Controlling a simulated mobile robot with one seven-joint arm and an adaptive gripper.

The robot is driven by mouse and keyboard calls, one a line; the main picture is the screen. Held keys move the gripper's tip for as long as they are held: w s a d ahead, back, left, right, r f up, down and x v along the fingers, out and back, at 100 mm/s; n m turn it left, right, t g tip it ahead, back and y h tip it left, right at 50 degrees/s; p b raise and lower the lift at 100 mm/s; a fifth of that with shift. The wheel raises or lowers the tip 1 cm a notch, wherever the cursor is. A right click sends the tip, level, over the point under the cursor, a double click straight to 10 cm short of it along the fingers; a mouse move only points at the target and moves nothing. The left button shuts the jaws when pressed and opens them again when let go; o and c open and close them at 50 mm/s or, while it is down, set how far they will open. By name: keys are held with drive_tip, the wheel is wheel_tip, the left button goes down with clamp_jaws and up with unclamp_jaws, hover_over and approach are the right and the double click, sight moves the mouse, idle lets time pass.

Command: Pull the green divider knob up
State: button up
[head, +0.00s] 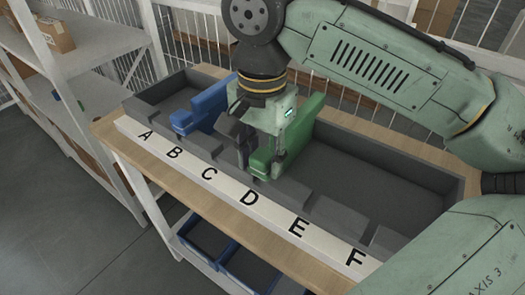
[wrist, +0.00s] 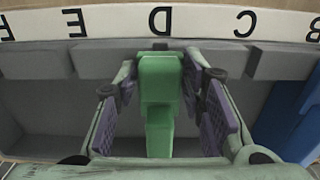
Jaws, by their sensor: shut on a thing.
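The green divider (head: 304,123) stands upright across the grey tray (head: 349,215). Its green knob (head: 263,164) is at the tray's front wall, near the letter D. My gripper (head: 261,160) reaches down from above and is shut on the knob. In the wrist view, the green knob (wrist: 160,76) lies between the two purple-padded fingers (wrist: 160,72), with the divider's narrow green body running back from it. The divider's lower edge is hidden, so I cannot tell if it is clear of the tray floor.
A blue divider (head: 205,107) stands in the tray near the letter B. A white strip with letters A to F (head: 229,187) runs along the front. Blue bins (head: 250,268) sit under the table. A shelf (head: 88,47) stands at the left. The tray's right part is empty.

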drive_tip(key=shift+r, duration=0.15)
drive_tip(key=shift+r+p, duration=0.45)
drive_tip(key=shift+p, duration=0.1)
drive_tip(key=shift+r, duration=0.15)
drive_tip(key=shift+c, duration=1)
drive_tip(key=shift+r+p, duration=0.35)
drive_tip(key=shift+p, duration=0.15)
drive_tip(key=shift+r+p, duration=0.3)
drive_tip(key=shift+f, duration=0.1)
drive_tip(key=o, duration=0.9)
drive_tip(key=shift+o, duration=0.2)
